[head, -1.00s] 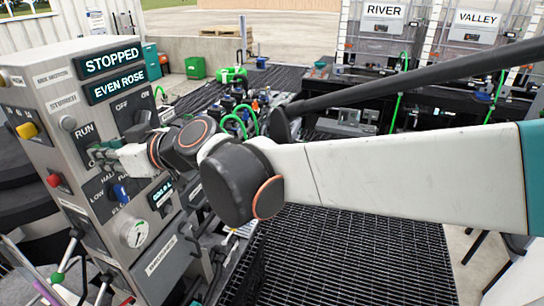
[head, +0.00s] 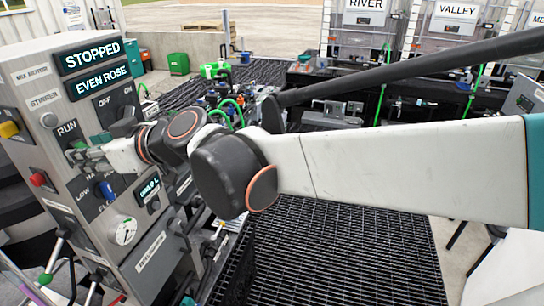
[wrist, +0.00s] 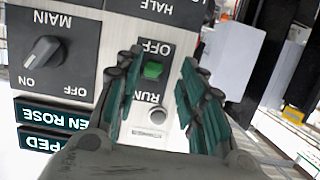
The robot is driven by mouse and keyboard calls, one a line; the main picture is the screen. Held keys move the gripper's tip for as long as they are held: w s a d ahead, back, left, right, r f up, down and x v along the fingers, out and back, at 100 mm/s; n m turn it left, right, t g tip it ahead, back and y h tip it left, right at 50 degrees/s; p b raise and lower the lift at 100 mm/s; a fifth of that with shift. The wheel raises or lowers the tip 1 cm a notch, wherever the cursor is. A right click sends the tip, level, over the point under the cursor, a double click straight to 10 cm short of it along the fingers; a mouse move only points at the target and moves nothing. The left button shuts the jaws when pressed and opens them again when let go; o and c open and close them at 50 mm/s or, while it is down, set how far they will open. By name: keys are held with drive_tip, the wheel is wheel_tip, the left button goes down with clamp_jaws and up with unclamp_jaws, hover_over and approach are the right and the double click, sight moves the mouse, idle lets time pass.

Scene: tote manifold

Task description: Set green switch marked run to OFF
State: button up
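The green switch (wrist: 152,70) is a small green block on the grey panel, between an OFF label and a RUN label that read upside down in the wrist view. In the head view the switch (head: 79,143) shows just below the RUN label, partly hidden by my gripper. My gripper (wrist: 162,57) is open. Its two dark green-padded fingers stand apart on either side of the switch, with clear gaps in the wrist view. I cannot tell whether a finger touches the panel.
A black MAIN knob (wrist: 43,52) is beside the switch, and a round grey button (wrist: 157,116) is near RUN. A display (head: 93,55) reads STOPPED. A blue knob (head: 107,189) and gauge (head: 124,231) are lower on the panel. Dark grating (head: 330,250) lies right of it.

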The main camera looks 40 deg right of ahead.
drive_tip(key=v, duration=1)
drive_tip(key=shift+s, duration=0.3)
drive_tip(key=s+d+f+m+g+h+b, duration=0.1)
drive_tip(key=s+d+f+m+h+b, duration=0.1)
drive_tip(key=f+b, duration=0.5)
drive_tip(key=s+d+f+m+g+h+b, duration=0.2)
drive_tip(key=s+d+f+b, duration=0.3)
drive_tip(key=f, duration=1.5)
drive_tip(key=s+d+f+m+g+h+b, duration=0.2)
drive_tip(key=s+d+f+m+h+b, duration=0.1)
drive_tip(key=f+b, duration=0.7)
wheel_tip(320, 180, down, 4)
drive_tip(key=shift+d+r+h+b, duration=0.15)
drive_tip(key=shift+d+h+b, duration=0.2)
drive_tip(key=shift+h, duration=0.35)
